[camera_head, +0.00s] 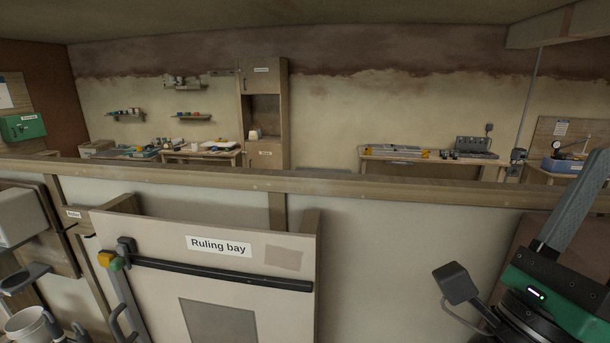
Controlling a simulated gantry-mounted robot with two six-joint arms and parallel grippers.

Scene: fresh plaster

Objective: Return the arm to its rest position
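Neither of my grippers can be made out in the head view, so what they hold is hidden from me. No arm of mine can be identified for certain. The closest work object is the upright board (150,232) labelled "Ruling bay". A long black bar (215,274) lies across it, with a yellow and green piece at its left end. A grey panel (218,322) is set in the board below the bar.
A wooden rail (400,187) crosses the view behind the board. A white mug (27,325) stands at lower left. A green and black device (545,295) with a small light fills the lower right. Workbenches and a tall cabinet (262,75) stand by the far wall.

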